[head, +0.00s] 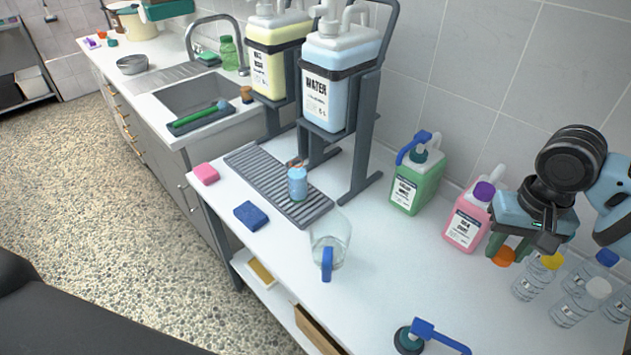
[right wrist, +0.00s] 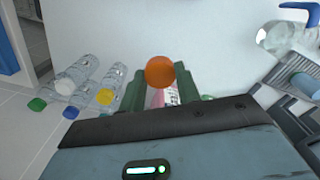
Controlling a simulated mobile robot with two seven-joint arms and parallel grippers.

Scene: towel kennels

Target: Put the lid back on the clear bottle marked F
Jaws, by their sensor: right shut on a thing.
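My right gripper (head: 507,249) is shut on an orange lid (head: 502,257) and holds it above the table, just left of the clear bottles. In the right wrist view the orange lid (right wrist: 160,72) sits between the green fingertips. A clear bottle with a yellow cap (head: 530,281) is the closest to the gripper. Beside it are clear bottles with a blue cap (head: 590,276) and a white cap (head: 577,308), and another at the right edge (head: 620,308). I cannot read an F on any of them. My left gripper is not in view.
A pink jug (head: 465,224) with a purple cap and a green jug (head: 415,183) stand along the wall. A clear pitcher (head: 330,245) stands near the front edge. A teal piece with a blue handle (head: 410,340) lies in front. The middle of the white table (head: 400,270) is clear.

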